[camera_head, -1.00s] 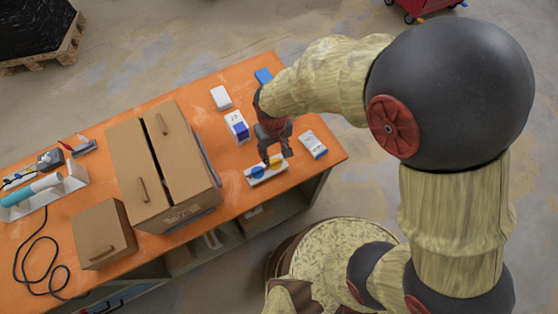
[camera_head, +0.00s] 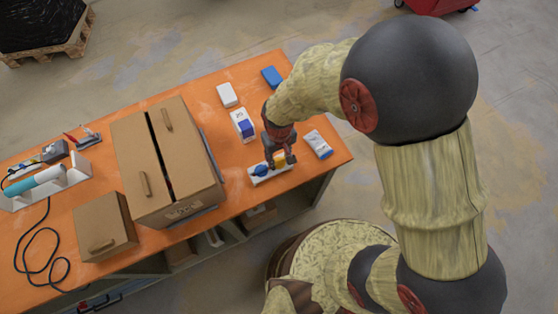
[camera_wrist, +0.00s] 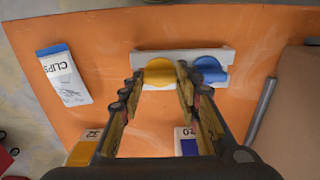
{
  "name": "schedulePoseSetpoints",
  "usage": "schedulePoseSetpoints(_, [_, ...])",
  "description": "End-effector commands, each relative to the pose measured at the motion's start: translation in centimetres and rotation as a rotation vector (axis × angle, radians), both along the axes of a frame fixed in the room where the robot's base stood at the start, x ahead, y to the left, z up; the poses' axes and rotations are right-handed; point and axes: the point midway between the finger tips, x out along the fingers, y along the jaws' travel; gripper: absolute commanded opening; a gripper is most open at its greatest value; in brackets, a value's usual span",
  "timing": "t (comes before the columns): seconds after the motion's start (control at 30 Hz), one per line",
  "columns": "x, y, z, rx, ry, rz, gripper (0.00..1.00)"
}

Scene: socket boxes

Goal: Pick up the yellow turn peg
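The yellow turn peg (camera_wrist: 159,71) is a round-topped piece seated in a white holder (camera_wrist: 138,58), beside a blue peg (camera_wrist: 210,70). In the wrist view my gripper (camera_wrist: 161,82) is open, with one fingertip on each side of the yellow peg. I cannot tell whether the fingers touch it. In the head view my gripper (camera_head: 280,162) points down at the holder (camera_head: 268,178) near the table's front edge. The yellow peg (camera_head: 281,159) shows partly between the fingers, and the blue peg (camera_head: 261,171) sits just left of it.
A white CLIPS packet (camera_wrist: 64,75) lies near the holder; it also shows in the head view (camera_head: 318,144). Blue-and-white boxes (camera_head: 243,125) lie behind my gripper. A large cardboard box (camera_head: 160,160) stands to the left. Bare orange table surrounds the holder.

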Motion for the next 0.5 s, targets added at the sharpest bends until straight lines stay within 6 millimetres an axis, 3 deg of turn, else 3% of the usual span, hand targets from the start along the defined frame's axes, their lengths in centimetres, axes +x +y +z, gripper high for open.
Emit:
schedulePoseSetpoints(0.17, [0.01, 0.01, 0.02, 0.000, 0.000, 0.000, 0.15])
schedulePoseSetpoints(0.5, [0.03, 0.02, 0.47, 0.001, -0.001, 0.000, 0.15])
